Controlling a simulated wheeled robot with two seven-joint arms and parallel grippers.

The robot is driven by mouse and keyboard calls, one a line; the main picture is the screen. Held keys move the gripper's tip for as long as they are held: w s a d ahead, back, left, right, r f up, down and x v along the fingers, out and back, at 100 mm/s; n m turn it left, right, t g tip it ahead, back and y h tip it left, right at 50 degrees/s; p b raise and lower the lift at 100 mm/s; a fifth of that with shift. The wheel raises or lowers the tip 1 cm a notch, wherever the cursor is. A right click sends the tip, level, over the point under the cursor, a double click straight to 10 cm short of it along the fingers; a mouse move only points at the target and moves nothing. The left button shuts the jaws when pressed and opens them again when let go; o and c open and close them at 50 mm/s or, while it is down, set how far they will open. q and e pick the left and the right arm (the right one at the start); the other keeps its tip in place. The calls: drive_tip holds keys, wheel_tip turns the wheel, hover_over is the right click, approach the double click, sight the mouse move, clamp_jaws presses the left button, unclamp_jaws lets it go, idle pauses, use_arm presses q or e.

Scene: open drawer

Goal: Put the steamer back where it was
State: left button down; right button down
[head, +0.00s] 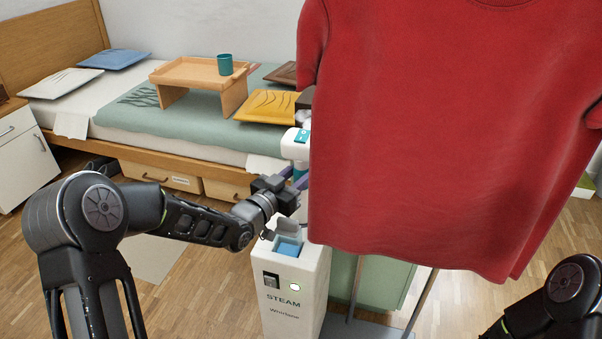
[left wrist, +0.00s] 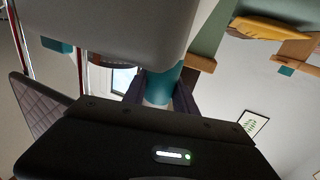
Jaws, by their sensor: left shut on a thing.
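The handheld steamer (head: 297,145) has a white head with a teal panel. It is upright beside the red shirt's left edge in the head view, partly hidden by the shirt. My left gripper (head: 297,178) is shut on its teal handle, above the white steamer base (head: 290,290) marked STEAM. In the left wrist view the fingers close around the teal handle (left wrist: 162,86), under a large pale body (left wrist: 110,30). My right gripper is out of view; only part of my right arm shows.
The red shirt (head: 450,140) hangs close on the right, above a stand with metal poles. Behind is a bed (head: 190,145) with pillows and a wooden tray table (head: 200,73) holding a teal cup (head: 225,65). A white nightstand (head: 25,155) stands at left.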

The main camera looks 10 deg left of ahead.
use_arm(q)
drive_tip(key=shift+f, duration=0.1)
drive_tip(key=c, duration=1)
unclamp_jaws()
drive_tip(key=shift+r, duration=0.25)
drive_tip(key=shift+s+a+f, duration=0.15)
drive_tip(key=shift+s+a, duration=0.05)
drive_tip(key=shift+s, duration=0.1)
drive_tip(key=v, duration=1.1)
drive_tip(key=shift+s+p, duration=0.2)
drive_tip(key=shift+p, duration=0.25)
